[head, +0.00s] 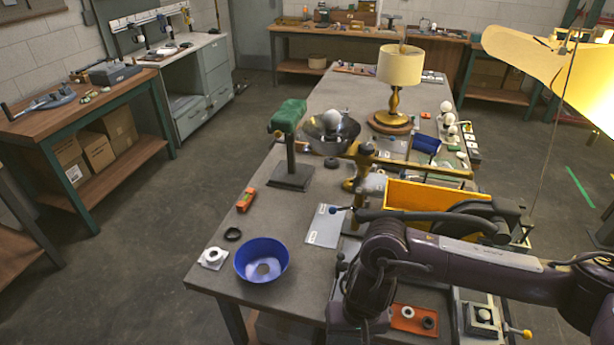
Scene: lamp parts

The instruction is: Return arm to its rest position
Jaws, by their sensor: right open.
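My right arm (470,255) reaches in from the right edge, over the front right part of the grey workbench (310,255). Its dark wrist bends downward, and my right gripper (362,318) hangs at the lower end, near the bottom of the picture. The gripper is open, and I see nothing held in it. Its fingertips are hard to make out against the dark fixtures below. A lamp (400,66) with a cream shade and brass stem stands upright on a round wooden base, farther back on the bench. My left gripper is out of the picture.
A blue bowl (262,260), a green-topped stand (290,145), a metal bowl (331,145) and a yellow bin (425,196) stand on the bench. An orange tray (414,320) lies beside the gripper. A large yellow lampshade (560,70) is at upper right. Floor is clear at left.

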